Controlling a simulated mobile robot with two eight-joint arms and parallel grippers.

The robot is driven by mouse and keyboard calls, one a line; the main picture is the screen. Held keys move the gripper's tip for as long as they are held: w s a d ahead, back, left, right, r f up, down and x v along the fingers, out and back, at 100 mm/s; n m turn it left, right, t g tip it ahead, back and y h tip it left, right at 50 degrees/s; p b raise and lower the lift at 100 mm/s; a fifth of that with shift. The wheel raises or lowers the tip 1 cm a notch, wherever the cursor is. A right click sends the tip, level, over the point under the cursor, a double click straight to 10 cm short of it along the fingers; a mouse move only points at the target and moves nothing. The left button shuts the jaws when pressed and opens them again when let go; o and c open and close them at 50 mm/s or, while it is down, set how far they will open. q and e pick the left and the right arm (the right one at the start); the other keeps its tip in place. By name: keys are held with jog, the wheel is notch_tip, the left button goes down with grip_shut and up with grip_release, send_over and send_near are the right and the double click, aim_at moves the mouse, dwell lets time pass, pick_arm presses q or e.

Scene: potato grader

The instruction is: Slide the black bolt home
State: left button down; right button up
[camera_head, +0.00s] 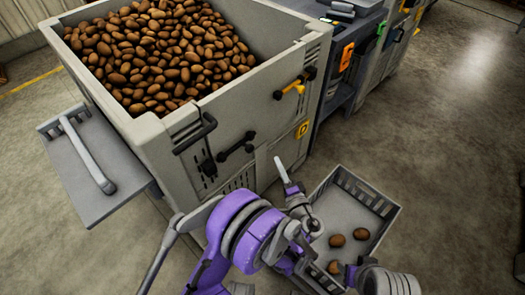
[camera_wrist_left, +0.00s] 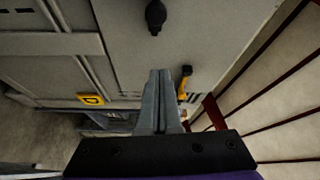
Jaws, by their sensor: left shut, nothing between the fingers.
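The black bolt (camera_head: 235,147) sits on the grey front panel of the grader, slanted in the head view, with a knob at its lower left end. A black knob, which looks like part of it (camera_wrist_left: 155,15), shows at the top of the left wrist view. My left gripper (camera_head: 279,165) is shut and empty, in front of the panel, to the right of and a little below the bolt. Its closed fingers (camera_wrist_left: 160,85) point toward the panel in the wrist view, apart from the knob. My right wrist shows at the lower right edge; its fingers cannot be made out.
A hopper of potatoes (camera_head: 165,55) tops the grader. A yellow lever (camera_head: 293,87), a black handle (camera_head: 195,135) and a yellow plate (camera_head: 302,129) are on the panel. A grey crate (camera_head: 343,202) holding a few potatoes stands below right. A side shelf (camera_head: 85,170) juts out left.

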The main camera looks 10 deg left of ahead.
pick_arm(q)
jog(key=f+x, duration=0.1)
jog(key=x, duration=0.9)
jog(key=shift+s+a+r+b, duration=0.2)
jog(key=shift+s+a+b, duration=0.55)
jog(key=shift+s+a, duration=0.75)
jog(key=shift+s+d, duration=0.1)
jog(key=shift+s, duration=0.05)
